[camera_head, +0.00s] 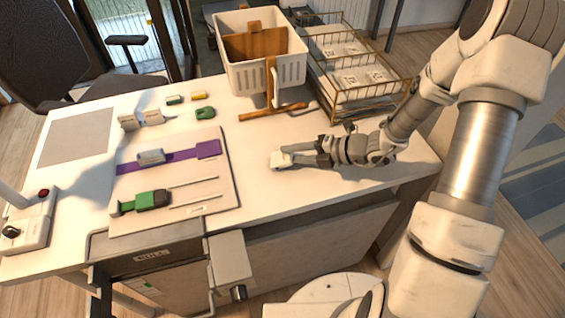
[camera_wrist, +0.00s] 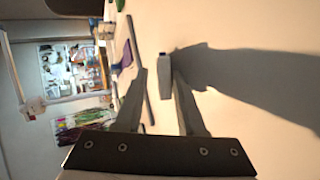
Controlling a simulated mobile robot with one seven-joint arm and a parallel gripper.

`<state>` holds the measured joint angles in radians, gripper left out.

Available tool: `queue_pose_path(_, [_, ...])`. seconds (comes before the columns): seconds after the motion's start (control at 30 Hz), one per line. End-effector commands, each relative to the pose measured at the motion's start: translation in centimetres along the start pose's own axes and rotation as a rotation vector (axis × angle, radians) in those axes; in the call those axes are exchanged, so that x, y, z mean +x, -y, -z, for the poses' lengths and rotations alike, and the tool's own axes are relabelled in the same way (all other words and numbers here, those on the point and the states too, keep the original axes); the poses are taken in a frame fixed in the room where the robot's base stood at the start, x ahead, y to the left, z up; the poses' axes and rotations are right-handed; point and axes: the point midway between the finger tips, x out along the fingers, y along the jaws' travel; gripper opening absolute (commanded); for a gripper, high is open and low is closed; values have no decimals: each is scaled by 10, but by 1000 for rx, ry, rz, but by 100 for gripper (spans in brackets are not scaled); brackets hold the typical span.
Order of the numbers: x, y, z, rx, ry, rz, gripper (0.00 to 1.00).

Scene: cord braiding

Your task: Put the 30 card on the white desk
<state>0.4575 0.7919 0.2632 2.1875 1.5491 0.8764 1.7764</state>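The white desk (camera_head: 262,190) fills the middle of the head view. A small pale block-like piece (camera_head: 281,160) lies at my fingertips on its right half; no number is readable on it, so I cannot tell if it is the 30 card. My gripper (camera_head: 294,157) reaches in low from the right. In the wrist view, my gripper's fingers (camera_wrist: 161,78) stand apart, with the small pale piece (camera_wrist: 165,66) between and just beyond their tips. A gap shows beside the left finger. No piece is clearly marked 30.
A white basket (camera_head: 291,70) and wire rack (camera_head: 357,95) stand at the back right. A wooden stand (camera_head: 273,112) is nearby. A pale board with a purple strip (camera_head: 184,156) and green clamp (camera_head: 152,200) lies left. A control box (camera_head: 34,235) sits front left. The desk's middle front is clear.

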Motion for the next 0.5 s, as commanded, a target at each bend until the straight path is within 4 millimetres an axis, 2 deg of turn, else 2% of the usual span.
queue_pose_path(0.5, [-63, -4, 0, 2, 2, 1, 38])
